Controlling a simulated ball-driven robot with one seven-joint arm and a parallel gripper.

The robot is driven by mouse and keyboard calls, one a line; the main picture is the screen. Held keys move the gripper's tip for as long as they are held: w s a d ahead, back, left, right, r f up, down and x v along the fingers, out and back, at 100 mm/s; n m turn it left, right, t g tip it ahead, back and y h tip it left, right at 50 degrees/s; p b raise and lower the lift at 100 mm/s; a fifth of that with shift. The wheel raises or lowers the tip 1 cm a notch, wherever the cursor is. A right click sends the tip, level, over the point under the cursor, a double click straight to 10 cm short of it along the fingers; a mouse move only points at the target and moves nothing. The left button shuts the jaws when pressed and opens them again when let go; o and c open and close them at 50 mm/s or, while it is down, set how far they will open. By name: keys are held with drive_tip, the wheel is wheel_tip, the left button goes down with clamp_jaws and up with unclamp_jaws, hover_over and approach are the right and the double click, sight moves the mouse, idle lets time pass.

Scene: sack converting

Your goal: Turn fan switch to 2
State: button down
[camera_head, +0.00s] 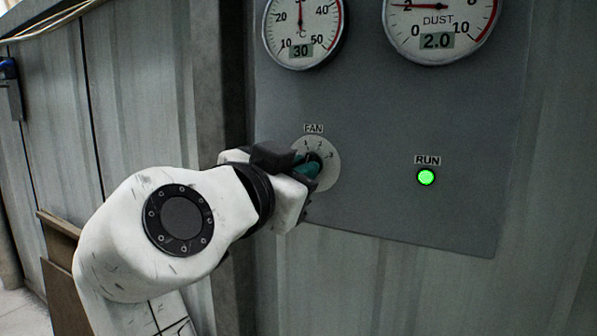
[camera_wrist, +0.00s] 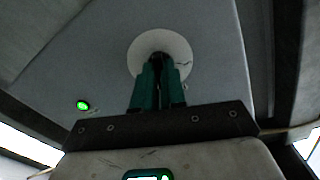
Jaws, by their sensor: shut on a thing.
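The fan switch has a round pale dial plate (camera_head: 330,172) under the FAN label on a grey panel, with numbers around it. The plate also shows in the wrist view (camera_wrist: 178,44). My gripper (camera_head: 312,166) is at the dial, its teal fingers shut on the dark knob at the plate's centre. In the wrist view the two teal fingers (camera_wrist: 158,75) close on the knob from both sides. The fingers hide most of the knob, so I cannot tell which number it points to.
A green lit RUN lamp (camera_head: 426,177) sits right of the dial. A temperature gauge (camera_head: 301,30) and a dust gauge (camera_head: 437,25) reading 2.0 are above on the grey panel (camera_head: 400,120). A metal post (camera_head: 222,90) stands left of the panel.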

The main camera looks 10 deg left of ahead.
drive_tip(key=c, duration=1.2)
unclamp_jaws()
drive_tip(key=shift+s, duration=0.1)
drive_tip(key=v, duration=1)
drive_tip(key=shift+s, duration=0.3)
drive_tip(key=shift+a, duration=0.15)
